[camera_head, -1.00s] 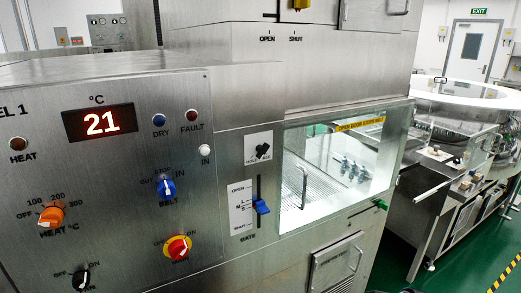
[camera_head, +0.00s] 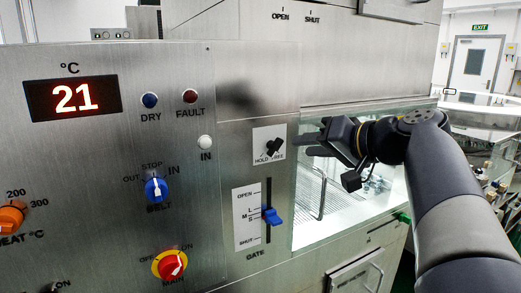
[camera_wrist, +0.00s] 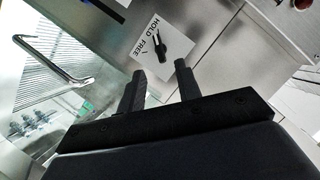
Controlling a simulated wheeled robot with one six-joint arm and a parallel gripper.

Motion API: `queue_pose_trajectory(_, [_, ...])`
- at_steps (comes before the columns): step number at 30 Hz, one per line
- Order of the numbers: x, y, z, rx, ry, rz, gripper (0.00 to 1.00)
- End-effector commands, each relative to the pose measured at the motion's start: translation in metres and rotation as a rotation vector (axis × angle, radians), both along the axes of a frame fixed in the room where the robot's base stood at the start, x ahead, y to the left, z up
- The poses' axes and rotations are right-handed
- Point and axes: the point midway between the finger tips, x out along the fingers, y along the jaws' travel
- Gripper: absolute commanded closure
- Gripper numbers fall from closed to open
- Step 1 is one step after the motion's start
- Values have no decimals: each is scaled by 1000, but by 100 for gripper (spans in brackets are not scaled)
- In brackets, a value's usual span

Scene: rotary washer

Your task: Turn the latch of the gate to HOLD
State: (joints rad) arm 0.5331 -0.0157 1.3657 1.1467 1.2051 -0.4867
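The latch is a black knob (camera_head: 274,147) on a white plate marked HOLD and FREE, above the gate slider. It also shows in the wrist view (camera_wrist: 161,46), just beyond my fingertips. I cannot tell for sure which word it points at.
A metal bar handle (camera_head: 322,192) stands at the lit chamber opening, below my gripper. The control panel at left carries a blue BELT knob (camera_head: 156,189) and a red and yellow MAIN knob (camera_head: 170,264). A green knob (camera_head: 402,217) is at the lower right.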

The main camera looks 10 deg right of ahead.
Motion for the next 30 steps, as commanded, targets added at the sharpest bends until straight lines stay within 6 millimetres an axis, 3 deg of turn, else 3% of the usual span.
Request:
queue_pose_trajectory(9, [46,31,-17,0,6,4,67])
queue_pose_trajectory(15, [66,43,-25,0,4,1,67])
queue_pose_trajectory(26, [71,46,-28,-1,3,-1,67])
queue_pose_trajectory(30, [71,46,-28,-1,3,-1,76])
